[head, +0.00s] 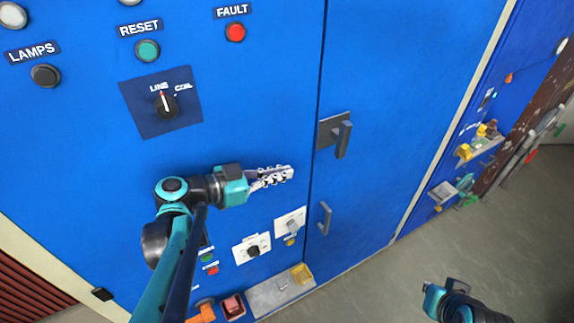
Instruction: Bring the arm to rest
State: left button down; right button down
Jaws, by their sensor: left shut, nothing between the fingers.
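My left arm comes up from the bottom left in the head view. Its gripper (280,175) is shut and empty, pointing right in front of the blue cabinet (260,90), near the door seam. I cannot tell whether it touches the panel. My right arm (462,302) shows only in part at the bottom right, above the grey floor; its fingers are not clearly seen.
A rotary selector (166,104) points at LINE. Above it are a green RESET button (147,50) and a red FAULT light (235,31). Door handles (342,138) stick out right of the left gripper. A shelf (280,292) stands below. Open floor (400,270) lies right.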

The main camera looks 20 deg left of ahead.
pick_arm(q)
jog(key=s+d+f+n+g+y+b, duration=0.1)
jog(key=s+f+n+y+b, duration=0.1)
jog(key=f+b, duration=0.3)
jog(key=s+d+f+n+g+y+b, duration=0.1)
jog(key=s+f+n+g+y+b, duration=0.1)
jog(key=f, duration=1)
jog(key=s+d+f+n+g+y+b, duration=0.2)
jog(key=s+f+n+y+b, duration=0.1)
jog(key=s+f+y+b, duration=0.2)
jog(key=shift+f+n+b, duration=0.3)
jog(key=shift+f+b, duration=1.1)
jog(key=shift+f, duration=0.85)
